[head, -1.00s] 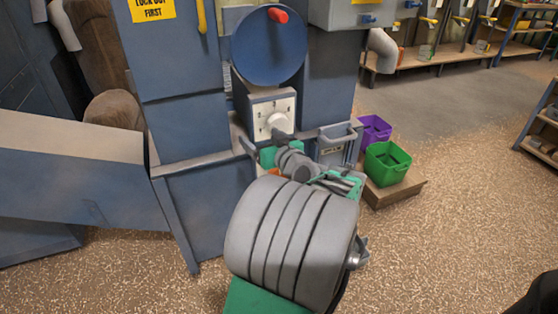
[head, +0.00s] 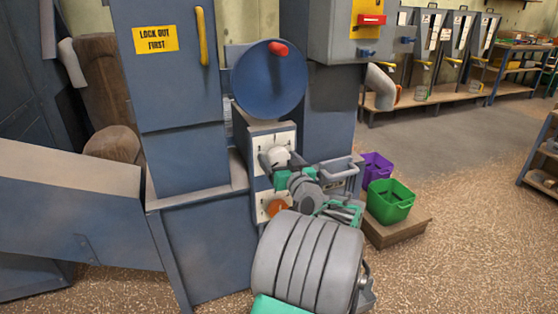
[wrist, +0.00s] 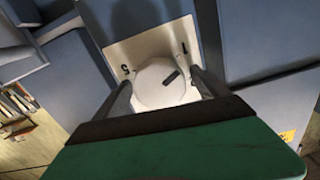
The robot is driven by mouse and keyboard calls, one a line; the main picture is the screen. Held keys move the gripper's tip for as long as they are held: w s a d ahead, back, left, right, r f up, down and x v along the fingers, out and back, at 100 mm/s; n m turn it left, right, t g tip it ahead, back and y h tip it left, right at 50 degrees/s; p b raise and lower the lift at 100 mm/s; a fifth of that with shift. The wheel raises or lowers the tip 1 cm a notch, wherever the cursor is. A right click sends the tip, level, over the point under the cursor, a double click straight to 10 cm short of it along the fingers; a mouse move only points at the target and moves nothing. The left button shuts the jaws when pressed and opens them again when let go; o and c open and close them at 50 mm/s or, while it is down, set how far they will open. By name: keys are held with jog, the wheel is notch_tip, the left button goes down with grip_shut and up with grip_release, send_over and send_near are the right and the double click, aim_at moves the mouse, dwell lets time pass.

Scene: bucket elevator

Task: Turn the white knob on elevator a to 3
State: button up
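The white knob (head: 277,155) sits on a pale dial plate (head: 284,140) on the front of the blue machine. In the wrist view the knob (wrist: 160,85) is round, with a dark pointer mark slanting toward its upper right. My gripper (head: 281,161) is open, one finger on each side of the knob. In the wrist view the gripper (wrist: 162,84) fingers straddle it, with slight gaps apparent.
An orange knob (head: 276,208) is on a second plate below. A blue disc with a red handle (head: 277,48) is above. A yellow handle (head: 202,36) and a lock-out sign (head: 155,39) are at upper left. Green (head: 389,201) and purple (head: 376,168) bins stand to the right.

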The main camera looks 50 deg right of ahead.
jog(key=c, duration=1.3)
jog(key=shift+m, duration=0.3)
jog(key=m+p, duration=0.4)
jog(key=m, duration=0.2)
jog(key=shift+r, duration=0.15)
jog(key=m+p, duration=0.4)
jog(key=m, duration=0.1)
jog(key=shift+m, duration=0.3)
jog(key=m+p, duration=0.4)
jog(key=m, duration=0.1)
jog(key=m+p, duration=0.3)
jog(key=shift+m, duration=0.4)
jog(key=shift+f+m+p, duration=0.2)
jog(key=shift+m+p, duration=0.65)
jog(key=shift+m, duration=0.25)
